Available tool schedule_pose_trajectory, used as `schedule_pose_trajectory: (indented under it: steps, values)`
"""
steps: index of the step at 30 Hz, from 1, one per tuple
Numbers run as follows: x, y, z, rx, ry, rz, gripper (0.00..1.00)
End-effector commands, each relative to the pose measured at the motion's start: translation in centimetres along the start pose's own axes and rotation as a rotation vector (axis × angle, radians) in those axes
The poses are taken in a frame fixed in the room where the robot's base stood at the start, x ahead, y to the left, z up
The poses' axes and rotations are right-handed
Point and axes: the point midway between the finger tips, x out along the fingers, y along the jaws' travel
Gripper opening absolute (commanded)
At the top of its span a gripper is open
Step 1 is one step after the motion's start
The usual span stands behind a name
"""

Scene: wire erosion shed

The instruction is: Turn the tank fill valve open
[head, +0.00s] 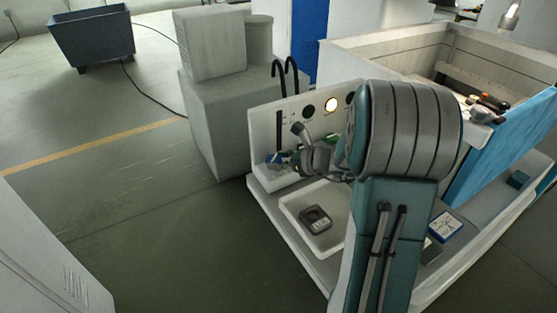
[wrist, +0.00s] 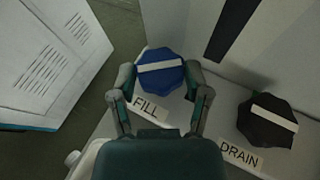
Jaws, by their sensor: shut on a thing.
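The tank fill valve is a blue lobed knob (wrist: 162,84) with a white bar across its top, beside a FILL label (wrist: 150,108) in the wrist view. The bar lies nearly level in that view, its right end slightly higher. My gripper (wrist: 160,76) has one finger on each side of the knob and is shut on it. In the head view the knob shows small and blue (head: 275,158) on a white ledge, partly hidden by my gripper (head: 285,150). A black drain knob (wrist: 268,120) with a white bar stands to the right, by a DRAIN label (wrist: 239,156).
A tray (head: 291,204) holding a dark device (head: 316,218) lies in front. A grey cabinet (head: 215,125) stands behind.

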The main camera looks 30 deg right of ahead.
Motion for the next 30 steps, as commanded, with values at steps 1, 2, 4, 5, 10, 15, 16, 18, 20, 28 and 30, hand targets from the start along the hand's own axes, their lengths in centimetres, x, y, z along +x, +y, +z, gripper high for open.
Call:
schedule_pose_trajectory:
  steps: [1,2,4,5,10,15,16,18,20,28,30]
  values:
    - [0.01,-0.05,-0.03,-0.001,0.001,0.000,0.14]
    - [0.01,-0.06,-0.03,-0.001,0.001,0.001,0.14]
    - [0.01,-0.06,-0.04,-0.003,0.001,0.004,0.14]
    - [0.01,-0.06,-0.04,-0.004,0.002,0.006,0.14]
    - [0.01,-0.11,0.00,-0.011,0.001,0.021,0.14]
    - [0.03,-0.21,-0.04,-0.028,0.001,0.064,0.14]
    - [0.03,-0.25,-0.04,-0.034,0.001,0.076,0.14]
    - [0.02,-0.32,-0.05,-0.047,0.001,0.110,0.14]
    - [0.04,-0.42,-0.06,-0.063,0.001,0.146,0.14]
    - [0.13,-0.67,-0.03,-0.134,0.001,0.319,0.14]
    - [0.15,-0.72,-0.01,-0.150,0.001,0.357,0.14]
